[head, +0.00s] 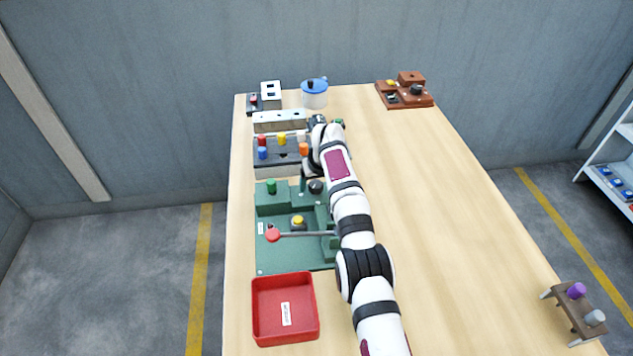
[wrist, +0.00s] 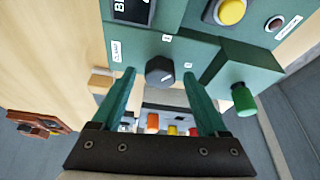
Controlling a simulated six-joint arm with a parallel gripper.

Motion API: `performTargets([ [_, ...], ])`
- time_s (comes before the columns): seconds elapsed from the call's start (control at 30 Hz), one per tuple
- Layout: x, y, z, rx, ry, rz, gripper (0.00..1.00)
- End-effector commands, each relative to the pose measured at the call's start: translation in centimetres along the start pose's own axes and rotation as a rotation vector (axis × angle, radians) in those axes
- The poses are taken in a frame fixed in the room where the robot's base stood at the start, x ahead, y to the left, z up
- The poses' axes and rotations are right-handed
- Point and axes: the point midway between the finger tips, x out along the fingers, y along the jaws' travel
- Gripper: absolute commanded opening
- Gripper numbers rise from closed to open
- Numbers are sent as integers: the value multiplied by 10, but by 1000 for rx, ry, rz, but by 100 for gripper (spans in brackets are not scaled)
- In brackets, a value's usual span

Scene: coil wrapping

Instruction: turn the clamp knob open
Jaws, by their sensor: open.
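A round black knob (wrist: 159,71) with a light pointer mark sits on the face of the green fixture (wrist: 197,52) in the wrist view, with small white labels around it. I take it as the clamp knob. In the head view the black knob (head: 316,187) shows at the back right of the green fixture (head: 290,256), beside my arm. My gripper (wrist: 159,76) is open, with one green finger on each side of the knob in the wrist view. Nothing is held. I cannot tell whether the fingertips reach around the knob or stop short of it. My arm hides the gripper in the head view.
A green knob (wrist: 243,98) stands close right of my gripper. The fixture also bears a yellow button (head: 298,220) and a red-balled lever (head: 273,235). A rack with coloured pegs (head: 262,171) stands behind, a red bin (head: 256,318) in front. The table's right side is mostly clear.

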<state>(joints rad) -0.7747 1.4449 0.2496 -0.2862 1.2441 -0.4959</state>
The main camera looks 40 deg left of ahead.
Motion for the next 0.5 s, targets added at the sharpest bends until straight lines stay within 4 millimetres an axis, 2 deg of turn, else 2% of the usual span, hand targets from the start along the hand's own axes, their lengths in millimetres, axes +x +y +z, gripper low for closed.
performTargets([
  [0.07,0,0,0,0,0,0,77],
  [0.5,0,0,0,0,0,0,0],
])
